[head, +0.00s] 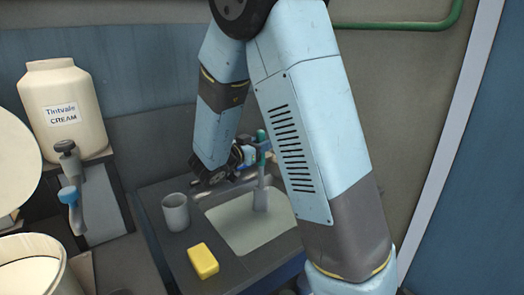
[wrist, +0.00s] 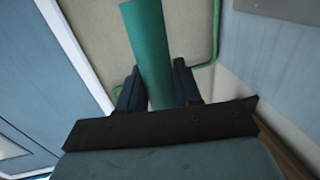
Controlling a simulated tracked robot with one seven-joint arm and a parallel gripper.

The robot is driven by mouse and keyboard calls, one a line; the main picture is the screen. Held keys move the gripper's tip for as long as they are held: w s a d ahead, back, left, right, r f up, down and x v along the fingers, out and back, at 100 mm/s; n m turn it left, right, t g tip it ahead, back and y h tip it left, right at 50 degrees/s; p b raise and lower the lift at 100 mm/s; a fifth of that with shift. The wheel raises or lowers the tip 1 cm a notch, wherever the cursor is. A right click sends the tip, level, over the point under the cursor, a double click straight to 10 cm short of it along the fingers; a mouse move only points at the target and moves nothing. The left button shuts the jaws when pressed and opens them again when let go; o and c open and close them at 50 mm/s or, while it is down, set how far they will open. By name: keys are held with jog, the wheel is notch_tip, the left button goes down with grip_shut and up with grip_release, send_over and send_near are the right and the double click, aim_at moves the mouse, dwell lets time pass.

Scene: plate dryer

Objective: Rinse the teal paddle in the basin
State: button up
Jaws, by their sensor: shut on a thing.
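The teal paddle stands roughly upright over the basin in the head view, its teal handle (head: 262,139) showing above my gripper (head: 252,155). In the wrist view its round teal shaft (wrist: 147,45) lies between the two dark fingers of my gripper (wrist: 156,90), which is shut on it. A pale grey upright piece (head: 261,198) shows below the gripper, in the basin; I cannot tell whether it is the paddle's lower part or water. The pale basin (head: 240,235) is set in the dark counter, and my arm hides its right side.
A grey cup (head: 176,212) stands left of the basin, and a yellow sponge (head: 203,261) lies at its front left. A cream jar (head: 62,105), taps (head: 69,180) and a pale tub (head: 30,270) are farther left. A wall rises close behind the basin.

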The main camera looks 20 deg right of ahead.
jog(key=shift+r, duration=3.25)
